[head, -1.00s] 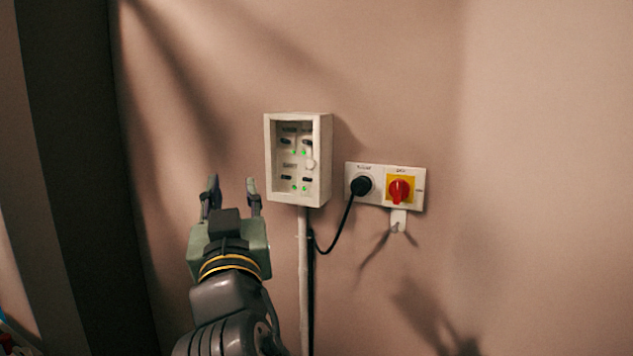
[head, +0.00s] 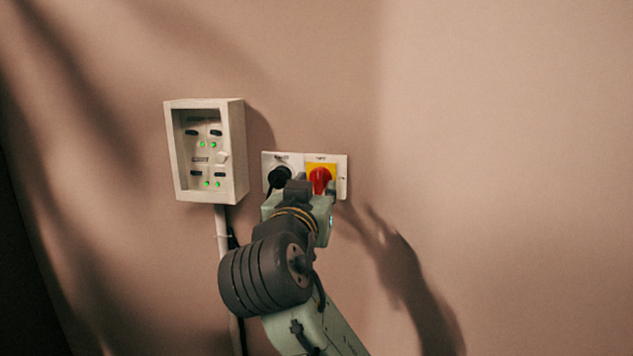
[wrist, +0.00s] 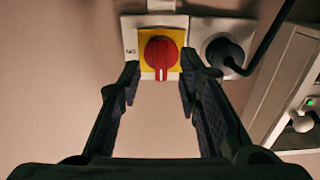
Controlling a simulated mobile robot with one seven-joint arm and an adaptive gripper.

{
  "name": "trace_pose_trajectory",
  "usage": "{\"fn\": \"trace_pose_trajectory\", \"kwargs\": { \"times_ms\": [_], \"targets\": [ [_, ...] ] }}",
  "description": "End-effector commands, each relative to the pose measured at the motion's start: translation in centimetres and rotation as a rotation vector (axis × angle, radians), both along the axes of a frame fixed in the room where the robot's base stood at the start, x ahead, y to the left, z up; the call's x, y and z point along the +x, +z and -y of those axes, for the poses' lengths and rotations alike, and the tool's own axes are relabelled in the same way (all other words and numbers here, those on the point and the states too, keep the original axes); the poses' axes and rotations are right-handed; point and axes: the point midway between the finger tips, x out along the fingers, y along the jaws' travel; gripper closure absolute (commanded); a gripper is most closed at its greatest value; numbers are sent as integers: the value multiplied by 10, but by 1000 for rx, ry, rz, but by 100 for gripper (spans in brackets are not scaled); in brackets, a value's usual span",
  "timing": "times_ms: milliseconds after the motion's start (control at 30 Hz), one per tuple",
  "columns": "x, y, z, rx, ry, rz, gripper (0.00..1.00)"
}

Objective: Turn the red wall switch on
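The red wall switch (head: 319,179) is a round knob on a yellow square, at the right of a white wall plate (head: 342,178). In the wrist view the red knob (wrist: 160,55) is upside down relative to the head view, its raised grip upright in the picture. My gripper (wrist: 158,82) is open. Its two fingers stand apart on either side of the knob's lower part, with no contact visible. In the head view my gripper (head: 309,188) is in front of the plate and hides its lower part.
A black plug (head: 279,178) sits in the left socket, close to my gripper; its cable shows in the wrist view (wrist: 268,42). A white box (head: 238,150) with green lights hangs to the left. The wall to the right is bare.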

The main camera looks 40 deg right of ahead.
Motion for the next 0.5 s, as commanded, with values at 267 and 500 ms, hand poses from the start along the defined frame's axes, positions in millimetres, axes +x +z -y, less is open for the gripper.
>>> {"fn": "trace_pose_trajectory", "kwargs": {
  "times_ms": [267, 500],
  "targets": [
    [17, 0, 21, 1, 0, 0, 68],
    [19, -1, 22, 1, 1, 0, 68]
  ]
}}
